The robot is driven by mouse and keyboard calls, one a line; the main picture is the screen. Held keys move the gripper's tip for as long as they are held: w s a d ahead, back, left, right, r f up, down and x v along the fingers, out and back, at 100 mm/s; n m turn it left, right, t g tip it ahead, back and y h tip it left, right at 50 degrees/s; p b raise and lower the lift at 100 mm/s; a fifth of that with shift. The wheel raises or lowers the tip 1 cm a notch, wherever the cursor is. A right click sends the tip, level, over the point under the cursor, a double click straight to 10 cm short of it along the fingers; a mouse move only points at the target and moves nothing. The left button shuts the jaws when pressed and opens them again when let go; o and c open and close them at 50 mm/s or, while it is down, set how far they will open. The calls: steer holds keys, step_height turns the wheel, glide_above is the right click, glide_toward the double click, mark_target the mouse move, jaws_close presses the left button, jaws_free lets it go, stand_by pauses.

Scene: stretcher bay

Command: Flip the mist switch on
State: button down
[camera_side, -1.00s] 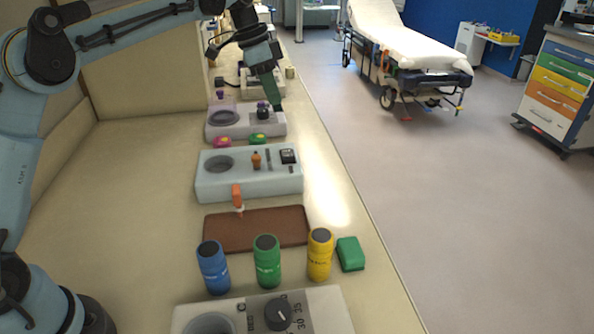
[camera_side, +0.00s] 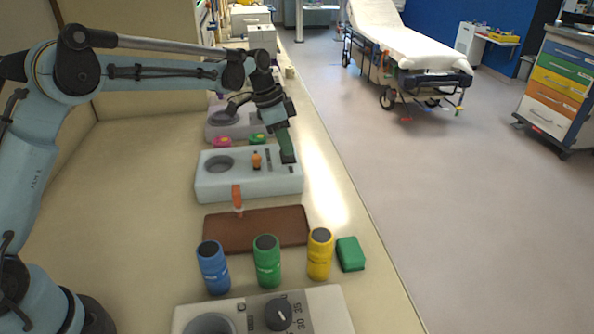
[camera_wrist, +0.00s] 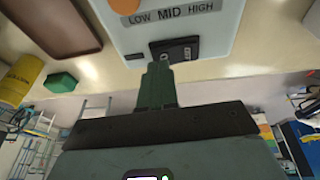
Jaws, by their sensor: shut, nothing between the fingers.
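No readable mist label shows. In the wrist view a strip reads LOW MID HIGH. My gripper (camera_side: 288,158) points down with its green fingers shut and empty. The fingertips (camera_wrist: 158,70) are right at the switch; I cannot tell whether they touch it. The switch's position is not clear.
Blue (camera_side: 213,268), green (camera_side: 267,262) and yellow (camera_side: 320,255) bottles stand nearer, beside a green block (camera_side: 350,254). Another device (camera_side: 228,127) stands behind.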

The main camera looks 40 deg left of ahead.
steer(key=shift+s+d+f+t+y, duration=0.15)
steer(key=shift+d+f+t+y, duration=0.05)
steer(key=shift+f+t+y, duration=0.25)
steer(key=shift+a, duration=0.1)
steer(key=shift+w+a+r, duration=0.3)
steer(key=shift+w+a, duration=0.15)
steer(key=shift+w, duration=0.1)
stand_by(0.4)
steer(key=d+v, duration=0.2)
steer(key=v, duration=1.1)
steer(key=shift+s+r, duration=0.45)
steer(key=shift+s, duration=0.05)
steer(key=shift+d, duration=0.1)
